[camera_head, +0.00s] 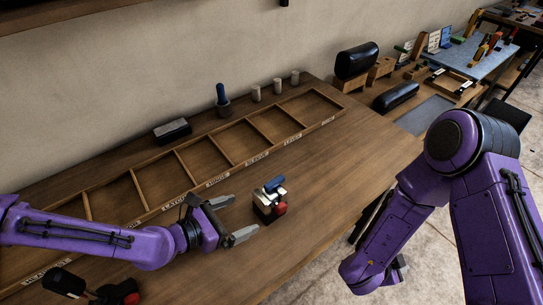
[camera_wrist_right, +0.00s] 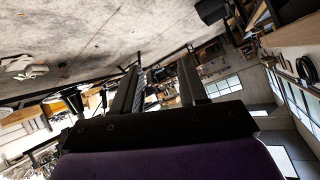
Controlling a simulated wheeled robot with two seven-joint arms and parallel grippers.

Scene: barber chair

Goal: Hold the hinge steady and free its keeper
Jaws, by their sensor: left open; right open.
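A small assembly, which I take to be the hinge (camera_head: 267,202), stands on the wooden bench. It has a dark block, a pale metal part, a blue piece (camera_head: 274,184) on top and a red piece (camera_head: 280,208) at its right side. I cannot tell which piece is the keeper. My left gripper (camera_head: 243,218) is open just left of the hinge, its fingers pointing towards it, apart from it and empty. My right gripper (camera_wrist_right: 158,80) is open and empty in the right wrist view. In the head view its arm hangs beyond the bench's right edge, mostly hiding the gripper.
A long divided wooden tray (camera_head: 208,150) with labelled compartments lies behind the hinge. A black and red tool (camera_head: 100,290) lies at the front left. A blue-handled item (camera_head: 222,98) and small cylinders (camera_head: 256,94) stand by the wall. Bench right of the hinge is clear.

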